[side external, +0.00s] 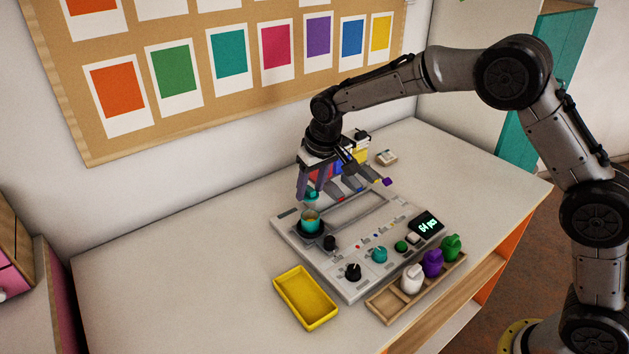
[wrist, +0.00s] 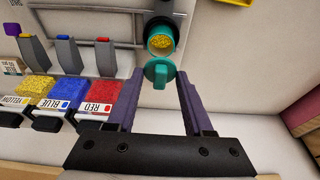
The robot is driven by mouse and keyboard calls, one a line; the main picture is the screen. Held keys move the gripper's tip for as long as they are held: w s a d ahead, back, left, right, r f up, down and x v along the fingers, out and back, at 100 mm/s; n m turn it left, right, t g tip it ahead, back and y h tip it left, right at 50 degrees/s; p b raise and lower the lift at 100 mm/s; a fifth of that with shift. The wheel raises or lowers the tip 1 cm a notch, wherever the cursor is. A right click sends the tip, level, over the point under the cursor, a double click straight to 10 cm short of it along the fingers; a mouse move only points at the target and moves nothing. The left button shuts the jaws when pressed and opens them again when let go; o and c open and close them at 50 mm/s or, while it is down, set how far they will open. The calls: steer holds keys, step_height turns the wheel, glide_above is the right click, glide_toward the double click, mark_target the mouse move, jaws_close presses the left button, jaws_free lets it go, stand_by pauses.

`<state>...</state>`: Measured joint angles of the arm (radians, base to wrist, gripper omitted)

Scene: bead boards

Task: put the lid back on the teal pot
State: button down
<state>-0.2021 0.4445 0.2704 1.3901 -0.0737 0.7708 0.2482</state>
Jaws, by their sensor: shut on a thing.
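The teal pot (side external: 310,222) stands open on a round black base at the left corner of the grey board (side external: 343,281). It holds yellow beads, and it also shows in the wrist view (wrist: 150,47). The teal lid (side external: 312,194) is held by my gripper (side external: 309,191) a little above the pot, with a gap between them. In the wrist view the lid (wrist: 159,73) appears just in front of the pot's mouth, between my purple fingers. My gripper is shut on the lid. The exact contact of the fingers with the lid is hard to see.
Bins of red (wrist: 103,97), blue (wrist: 69,92) and yellow (wrist: 34,90) beads stand behind the board. A yellow tray (side external: 305,320) and a wooden rack (side external: 384,307) with white, purple and green pots lie in front. The table's left side is clear.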

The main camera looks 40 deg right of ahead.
steer(key=shift+f, duration=2.5)
steer(key=shift+f, duration=0.2)
jaws_free()
stand_by(0.6)
steer(key=shift+r, duration=0.15)
steer(key=shift+r, duration=3.4)
jaws_close()
